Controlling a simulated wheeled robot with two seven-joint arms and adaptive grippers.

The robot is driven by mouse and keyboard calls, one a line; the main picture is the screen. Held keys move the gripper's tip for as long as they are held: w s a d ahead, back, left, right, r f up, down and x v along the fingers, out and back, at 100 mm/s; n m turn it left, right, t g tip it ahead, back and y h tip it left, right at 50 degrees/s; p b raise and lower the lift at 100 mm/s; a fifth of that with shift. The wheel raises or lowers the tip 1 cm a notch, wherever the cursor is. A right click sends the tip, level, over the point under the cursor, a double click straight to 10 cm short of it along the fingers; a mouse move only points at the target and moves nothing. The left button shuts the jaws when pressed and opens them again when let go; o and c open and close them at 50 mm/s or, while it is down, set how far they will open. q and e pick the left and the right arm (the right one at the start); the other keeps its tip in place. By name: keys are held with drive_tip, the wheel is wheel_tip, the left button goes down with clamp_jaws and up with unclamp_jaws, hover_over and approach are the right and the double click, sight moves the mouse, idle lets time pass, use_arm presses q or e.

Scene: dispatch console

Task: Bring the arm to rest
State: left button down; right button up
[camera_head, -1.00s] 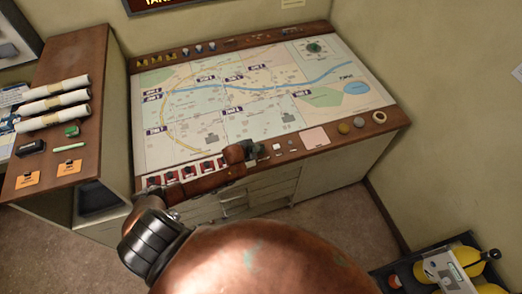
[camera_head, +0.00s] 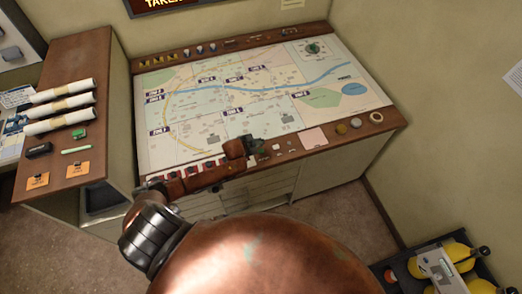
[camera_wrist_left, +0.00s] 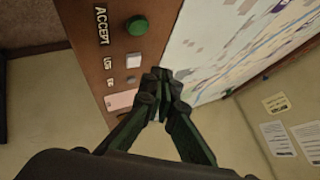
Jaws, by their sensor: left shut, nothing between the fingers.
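My left arm comes in from the lower left of the head view, a copper-coloured arm with a dark joint. Its gripper (camera_head: 258,146) is over the front edge of the map console (camera_head: 375,122), beside the row of controls. In the left wrist view the two dark green fingers (camera_wrist_left: 163,78) meet at their tips, shut with nothing between them. Behind them are the console's wooden edge and the map sheet. I cannot tell whether the fingertips touch the console. My right gripper is in neither view.
A green button (camera_wrist_left: 137,25) by an ACCEPT label and a pink pad (camera_head: 314,138) are on the console's front edge. A wooden side cabinet (camera_head: 92,160) with rolled papers (camera_head: 60,105) stands left. A crate with yellow cylinders (camera_head: 457,258) is at lower right.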

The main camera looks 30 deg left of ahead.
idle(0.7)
